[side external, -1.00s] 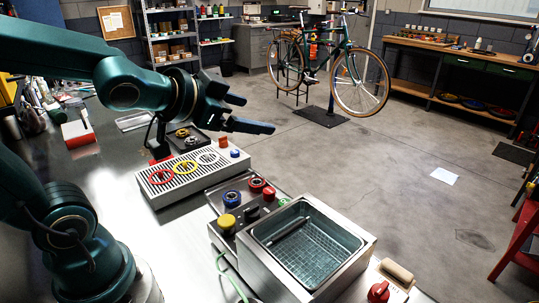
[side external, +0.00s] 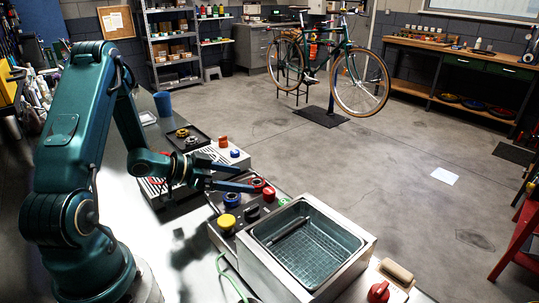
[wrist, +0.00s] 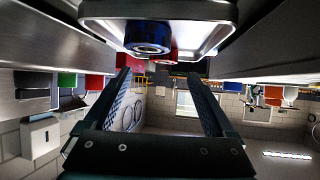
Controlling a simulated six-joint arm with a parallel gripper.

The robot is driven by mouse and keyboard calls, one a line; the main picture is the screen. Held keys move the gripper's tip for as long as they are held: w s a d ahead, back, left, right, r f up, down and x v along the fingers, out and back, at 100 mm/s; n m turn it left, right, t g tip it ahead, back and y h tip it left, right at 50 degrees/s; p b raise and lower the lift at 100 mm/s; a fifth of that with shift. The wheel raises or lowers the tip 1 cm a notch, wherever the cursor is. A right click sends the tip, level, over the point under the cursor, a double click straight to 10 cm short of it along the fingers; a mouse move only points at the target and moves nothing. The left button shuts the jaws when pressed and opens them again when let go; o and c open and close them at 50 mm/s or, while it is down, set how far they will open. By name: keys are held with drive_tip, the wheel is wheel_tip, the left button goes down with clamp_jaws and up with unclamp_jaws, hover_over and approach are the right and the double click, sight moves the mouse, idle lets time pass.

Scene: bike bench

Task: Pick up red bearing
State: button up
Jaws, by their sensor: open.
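The red bearing (side external: 256,183) is a short red ring with a dark centre. It sits on the small metal tray right of the slatted grate, behind the blue bearing (side external: 231,198). My gripper (side external: 250,179) is open, low over the tray, its fingers pointing right towards the red bearing. One finger reaches close beside it; I cannot tell whether they touch. In the wrist view, the blue bearing (wrist: 148,38) is large at the top and a bit of red (wrist: 160,56) shows behind it, between the open fingers (wrist: 157,77). Nothing is held.
The slatted grate (side external: 150,191) lies under my wrist. A panel with a yellow button (side external: 228,221) and dark knob stands in front of the tray. A metal basin (side external: 345,249) is to the right. A dark tray (side external: 203,140) with rings and a blue cup (side external: 162,103) stand behind.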

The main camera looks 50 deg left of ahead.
sight(260, 182)
drive_tip(key=shift+a+f, duration=0.2)
drive_tip(key=shift+f, duration=0.05)
drive_tip(key=shift+x, duration=2.4)
drive_tip(key=shift+a, duration=0.1)
clamp_jaws()
drive_tip(key=shift+r, duration=0.1)
